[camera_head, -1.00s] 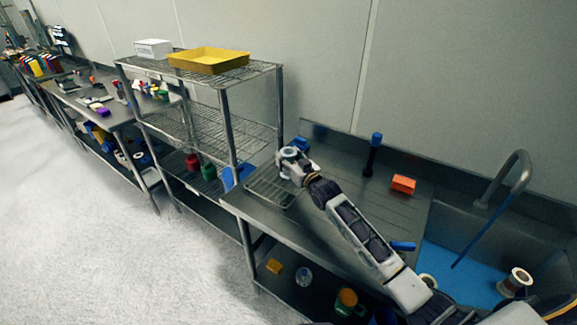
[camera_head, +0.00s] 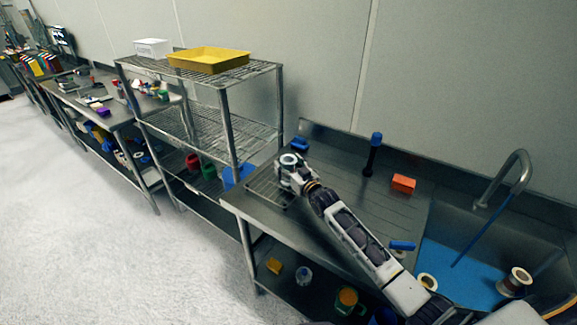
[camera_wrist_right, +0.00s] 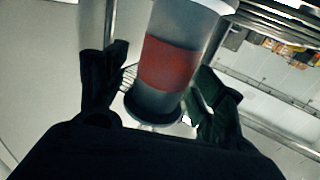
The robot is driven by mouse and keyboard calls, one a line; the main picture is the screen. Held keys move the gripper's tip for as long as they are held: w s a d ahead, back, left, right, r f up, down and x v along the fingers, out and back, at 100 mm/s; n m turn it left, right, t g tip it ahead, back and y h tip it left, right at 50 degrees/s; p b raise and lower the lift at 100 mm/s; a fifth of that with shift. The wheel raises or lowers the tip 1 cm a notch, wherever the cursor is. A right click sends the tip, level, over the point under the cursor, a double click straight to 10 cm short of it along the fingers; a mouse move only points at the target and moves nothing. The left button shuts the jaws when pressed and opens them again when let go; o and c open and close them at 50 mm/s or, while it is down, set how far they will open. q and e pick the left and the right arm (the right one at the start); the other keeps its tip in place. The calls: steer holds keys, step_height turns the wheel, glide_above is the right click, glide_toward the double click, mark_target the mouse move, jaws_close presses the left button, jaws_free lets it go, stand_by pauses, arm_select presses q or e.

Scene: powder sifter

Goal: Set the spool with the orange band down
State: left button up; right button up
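The spool with the orange band stands between the fingers of my right gripper in the right wrist view; its reddish-orange band (camera_wrist_right: 169,65) wraps a grey core above a dark lower flange. In the head view the spool's pale round top (camera_head: 288,159) shows at the left end of the counter, over the wire rack. My right gripper (camera_head: 286,172) is around it; in the wrist view its two dark fingers (camera_wrist_right: 160,88) are spread, with a gap showing beside the left finger. Contact of the spool's base with the rack is hard to see. My left gripper is not in view.
The wire rack (camera_head: 262,192) lies on the steel counter. A blue-capped dark bottle (camera_head: 372,156), an orange block (camera_head: 403,183) and a blue item (camera_head: 403,245) are on the counter. The sink at right holds another spool (camera_head: 516,280). Wire shelving stands left.

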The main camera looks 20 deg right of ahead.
steer(key=shift+r, duration=0.15)
stand_by(0.3)
steer(key=v, duration=1.2)
stand_by(0.5)
stand_by(0.5)
